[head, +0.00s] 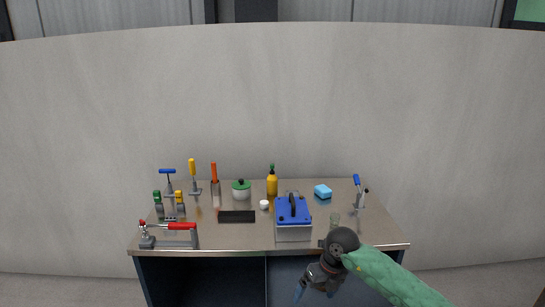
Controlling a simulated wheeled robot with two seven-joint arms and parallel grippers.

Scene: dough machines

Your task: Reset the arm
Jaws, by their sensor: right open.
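My right arm (395,277) comes in from the lower right, with green and dark grey links. My right gripper (312,290) hangs in front of the table, below its front edge, pointing down. It is open and nothing shows between its fingers, though the picture's bottom edge is close to the fingertips. My left arm and left gripper are not in the picture.
A table (240,241) holds a blue-lidded box (293,222), a blue sponge (322,191), a yellow bottle (272,186), a green-lidded pot (241,190), a black block (237,216) and a red-handled clamp (170,235). Several upright tools stand at the left. A pale wall rises behind.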

